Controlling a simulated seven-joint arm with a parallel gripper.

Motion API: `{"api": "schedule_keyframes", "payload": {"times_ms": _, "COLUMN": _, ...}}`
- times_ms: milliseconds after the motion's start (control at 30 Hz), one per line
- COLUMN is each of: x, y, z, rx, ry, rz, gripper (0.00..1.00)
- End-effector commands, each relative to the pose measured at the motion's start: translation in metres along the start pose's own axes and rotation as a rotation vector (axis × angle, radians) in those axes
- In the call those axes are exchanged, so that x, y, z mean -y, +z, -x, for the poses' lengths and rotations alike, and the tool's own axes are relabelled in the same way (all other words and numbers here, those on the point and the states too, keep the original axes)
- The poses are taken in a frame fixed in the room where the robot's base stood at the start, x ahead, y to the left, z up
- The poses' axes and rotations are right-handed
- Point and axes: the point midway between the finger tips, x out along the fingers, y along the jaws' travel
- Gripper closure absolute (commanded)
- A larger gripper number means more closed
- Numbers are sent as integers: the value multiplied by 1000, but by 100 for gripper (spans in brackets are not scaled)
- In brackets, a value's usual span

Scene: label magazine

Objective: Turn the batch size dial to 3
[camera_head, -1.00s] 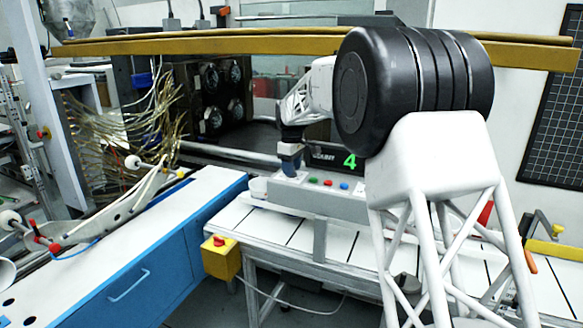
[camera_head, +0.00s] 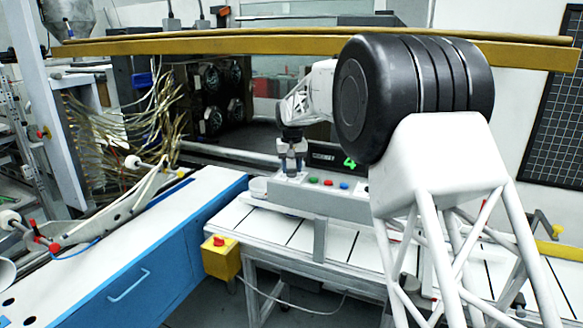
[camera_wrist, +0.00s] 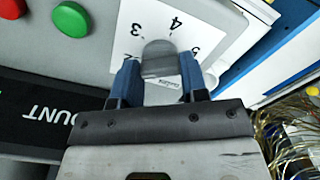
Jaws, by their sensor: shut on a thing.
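The batch size dial (camera_wrist: 159,60) is a grey knob on a white plate (camera_wrist: 120,45) with black numbers, among them 3 (camera_wrist: 136,29) and 4 (camera_wrist: 176,22). In the wrist view the knob's rounded end lies between the 3 and the 4; I cannot make out a pointer mark. My gripper (camera_wrist: 158,66) is shut on the knob, one blue finger on each side. In the head view my gripper (camera_head: 291,163) reaches down to the panel's left end and hides the dial. The dark display (camera_head: 322,157) shows a green 4, partly covered by my arm.
Red, green and blue buttons (camera_head: 328,183) sit right of the dial on the panel. The green button (camera_wrist: 71,19) is left of the dial in the wrist view. Loose wires (camera_head: 150,125) hang further left.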

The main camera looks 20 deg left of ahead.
Motion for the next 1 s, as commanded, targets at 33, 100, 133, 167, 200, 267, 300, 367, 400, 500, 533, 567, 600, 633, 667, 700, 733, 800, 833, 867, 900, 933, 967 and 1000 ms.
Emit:
{"api": "schedule_keyframes", "payload": {"times_ms": 33, "x": 0, "y": 0, "z": 1, "rx": -2, "ry": 0, "rz": -44, "gripper": 83}}
{"api": "schedule_keyframes", "payload": {"times_ms": 100, "x": 0, "y": 0, "z": 1, "rx": -2, "ry": 0, "rz": -110, "gripper": 83}}
{"api": "schedule_keyframes", "payload": {"times_ms": 133, "x": 0, "y": 0, "z": 1, "rx": -2, "ry": 0, "rz": -139, "gripper": 83}}
{"api": "schedule_keyframes", "payload": {"times_ms": 167, "x": 0, "y": 0, "z": 1, "rx": -2, "ry": 0, "rz": -167, "gripper": 83}}
{"api": "schedule_keyframes", "payload": {"times_ms": 200, "x": 0, "y": 0, "z": 1, "rx": -2, "ry": 0, "rz": -205, "gripper": 83}}
{"api": "schedule_keyframes", "payload": {"times_ms": 267, "x": 0, "y": 0, "z": 1, "rx": -2, "ry": 0, "rz": -262, "gripper": 83}}
{"api": "schedule_keyframes", "payload": {"times_ms": 300, "x": 0, "y": 0, "z": 2, "rx": -2, "ry": 0, "rz": -300, "gripper": 83}}
{"api": "schedule_keyframes", "payload": {"times_ms": 367, "x": 0, "y": 0, "z": 2, "rx": -2, "ry": 0, "rz": -357, "gripper": 83}}
{"api": "schedule_keyframes", "payload": {"times_ms": 400, "x": 0, "y": 0, "z": 1, "rx": -2, "ry": 0, "rz": -395, "gripper": 83}}
{"api": "schedule_keyframes", "payload": {"times_ms": 500, "x": 0, "y": 0, "z": 1, "rx": -2, "ry": 0, "rz": -490, "gripper": 83}}
{"api": "schedule_keyframes", "payload": {"times_ms": 533, "x": 0, "y": 0, "z": 1, "rx": -2, "ry": -1, "rz": -519, "gripper": 83}}
{"api": "schedule_keyframes", "payload": {"times_ms": 567, "x": 0, "y": 0, "z": 2, "rx": -2, "ry": -1, "rz": -547, "gripper": 83}}
{"api": "schedule_keyframes", "payload": {"times_ms": 600, "x": 0, "y": 0, "z": 2, "rx": -2, "ry": -1, "rz": -585, "gripper": 83}}
{"api": "schedule_keyframes", "payload": {"times_ms": 633, "x": 0, "y": 0, "z": 2, "rx": -2, "ry": -1, "rz": -614, "gripper": 83}}
{"api": "schedule_keyframes", "payload": {"times_ms": 667, "x": 0, "y": 0, "z": 2, "rx": -2, "ry": -1, "rz": -642, "gripper": 83}}
{"api": "schedule_keyframes", "payload": {"times_ms": 700, "x": 0, "y": 0, "z": 2, "rx": -2, "ry": -1, "rz": -680, "gripper": 83}}
{"api": "schedule_keyframes", "payload": {"times_ms": 733, "x": 0, "y": 0, "z": 2, "rx": -2, "ry": -1, "rz": -708, "gripper": 83}}
{"api": "schedule_keyframes", "payload": {"times_ms": 800, "x": 0, "y": 0, "z": 2, "rx": -2, "ry": -1, "rz": -772, "gripper": 83}}
{"api": "schedule_keyframes", "payload": {"times_ms": 833, "x": 0, "y": 0, "z": 1, "rx": -2, "ry": -1, "rz": -799, "gripper": 83}}
{"api": "schedule_keyframes", "payload": {"times_ms": 867, "x": 0, "y": 0, "z": 1, "rx": -2, "ry": -1, "rz": -824, "gripper": 83}}
{"api": "schedule_keyframes", "payload": {"times_ms": 900, "x": 0, "y": 0, "z": 1, "rx": -1, "ry": -1, "rz": -858, "gripper": 83}}
{"api": "schedule_keyframes", "payload": {"times_ms": 933, "x": 0, "y": 0, "z": 1, "rx": -1, "ry": -1, "rz": -881, "gripper": 83}}
{"api": "schedule_keyframes", "payload": {"times_ms": 967, "x": 0, "y": 0, "z": 1, "rx": -1, "ry": -1, "rz": -903, "gripper": 83}}
{"api": "schedule_keyframes", "payload": {"times_ms": 1000, "x": 0, "y": 0, "z": 1, "rx": -1, "ry": -1, "rz": -932, "gripper": 83}}
